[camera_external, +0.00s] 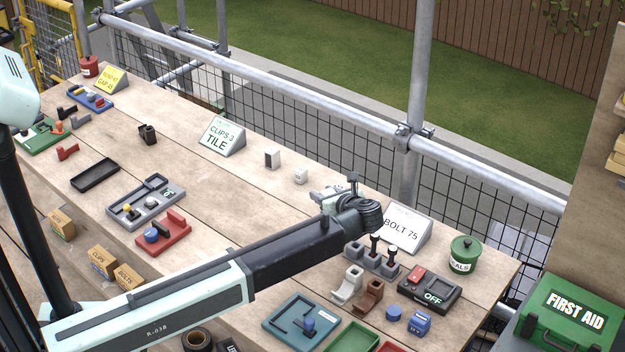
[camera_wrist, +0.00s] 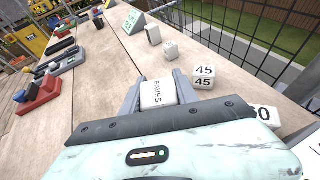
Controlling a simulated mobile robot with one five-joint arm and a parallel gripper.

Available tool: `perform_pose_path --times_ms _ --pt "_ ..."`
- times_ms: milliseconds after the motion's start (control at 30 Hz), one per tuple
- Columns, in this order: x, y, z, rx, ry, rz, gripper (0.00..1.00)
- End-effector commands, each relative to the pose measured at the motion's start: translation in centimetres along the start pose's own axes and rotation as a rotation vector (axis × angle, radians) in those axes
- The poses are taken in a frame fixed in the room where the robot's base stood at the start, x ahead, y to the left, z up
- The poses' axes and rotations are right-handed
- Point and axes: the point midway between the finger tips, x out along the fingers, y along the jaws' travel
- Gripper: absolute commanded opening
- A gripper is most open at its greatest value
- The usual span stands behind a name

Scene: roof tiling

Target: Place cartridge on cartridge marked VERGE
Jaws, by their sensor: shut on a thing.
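My gripper (camera_wrist: 155,86) is shut on a white cartridge (camera_wrist: 158,96) marked EAVES, seen between its fingers in the wrist view. In the external view my gripper (camera_external: 330,198) is over the right half of the bench, left of the BOLT 75 sign, and the held cartridge is hard to make out. Two pale blocks stand beyond it, a taller one (camera_external: 272,158) and a smaller one (camera_external: 300,175); no mark on them is legible. A white block marked 45 (camera_wrist: 204,77) stands right of my gripper in the wrist view. I cannot read VERGE anywhere.
The CLIPS 3 TILE sign (camera_external: 222,136) stands at the bench's back edge. A small rack with dark pegs (camera_external: 372,258), the BOLT 75 sign (camera_external: 402,228) and a green pot (camera_external: 463,254) are to the right. Mesh railing runs behind. The bench's middle is mostly clear.

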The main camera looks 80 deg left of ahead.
Motion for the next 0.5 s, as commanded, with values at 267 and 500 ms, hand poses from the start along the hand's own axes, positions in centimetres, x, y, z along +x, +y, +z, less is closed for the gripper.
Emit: perform_pose_path --times_ms 267,500 --pt "0.07 0.01 -0.16 0.0 0.0 0.0 0.53" --pt "0.06 0.01 -0.15 0.0 0.0 0.0 0.58"
